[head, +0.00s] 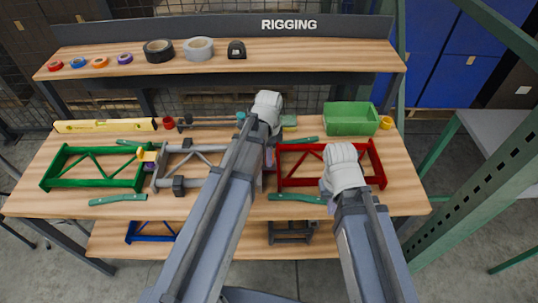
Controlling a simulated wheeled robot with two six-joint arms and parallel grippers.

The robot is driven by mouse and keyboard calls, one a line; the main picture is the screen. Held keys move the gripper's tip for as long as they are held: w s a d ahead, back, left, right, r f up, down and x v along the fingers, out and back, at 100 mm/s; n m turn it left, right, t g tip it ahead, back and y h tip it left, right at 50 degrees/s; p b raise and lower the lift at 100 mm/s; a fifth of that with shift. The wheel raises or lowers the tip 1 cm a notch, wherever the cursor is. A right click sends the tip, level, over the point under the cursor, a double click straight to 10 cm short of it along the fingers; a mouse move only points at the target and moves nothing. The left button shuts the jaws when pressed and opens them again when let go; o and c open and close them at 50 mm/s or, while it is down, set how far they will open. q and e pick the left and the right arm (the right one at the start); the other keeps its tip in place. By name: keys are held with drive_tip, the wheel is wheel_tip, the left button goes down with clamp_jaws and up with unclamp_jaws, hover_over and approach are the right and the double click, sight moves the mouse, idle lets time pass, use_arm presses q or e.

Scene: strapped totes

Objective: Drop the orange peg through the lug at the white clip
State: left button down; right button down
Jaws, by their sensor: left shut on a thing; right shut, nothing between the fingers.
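My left gripper (270,128) is over the gap between the grey frame (192,149) and the red frame (308,167). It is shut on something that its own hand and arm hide. A small reddish patch shows just below it, too small to identify. My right gripper (341,178) is shut and empty over the front of the red frame. I cannot make out the orange peg, the lug or the white clip; my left arm covers much of the middle of the table.
A green frame (72,180) lies at left with a yellow piece (146,155) at its right end. Behind are a yellow level (104,126) and a green bin (351,119). Green strips (118,199) lie along the front. Tape rolls (198,49) stand on the shelf.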

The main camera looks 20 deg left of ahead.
use_arm(q)
drive_tip(key=shift+f, duration=0.15)
drive_tip(key=shift+c, duration=1.9)
unclamp_jaws()
wheel_tip(320, 180, up, 8)
drive_tip(key=p, duration=0.7)
drive_tip(key=shift+p, duration=0.4)
drive_tip(key=shift+f, duration=0.1)
drive_tip(key=shift+s+d, duration=0.25)
drive_tip(key=s+d+n+y, duration=0.1)
drive_tip(key=s+d+n, duration=0.9)
drive_tip(key=s, duration=0.3)
drive_tip(key=shift+s+n, duration=0.4)
drive_tip(key=shift+n, duration=0.1)
